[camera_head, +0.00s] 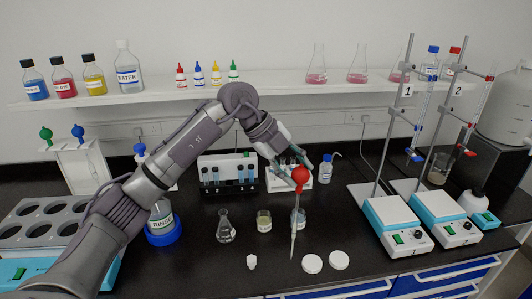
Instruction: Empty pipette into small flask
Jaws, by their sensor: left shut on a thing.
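My left gripper (296,171) is shut on the pipette (295,222) by its red bulb (300,174). The pipette hangs upright with its tip near the bench front, in front of a small beaker of pale bluish liquid (298,218). A small conical flask (225,228) with some clear liquid stands on the bench to the left of the pipette. A small jar of yellowish liquid (264,221) stands between them. The pipette tip appears apart from all the vessels. My right gripper is not in view.
Two white lids (326,262) and a white stopper (251,262) lie at the front. Two hotplates with stands (420,220) are at the right. A rinse bottle (160,222) stands in a blue ring at left. Vial racks (228,174) stand behind the flask.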

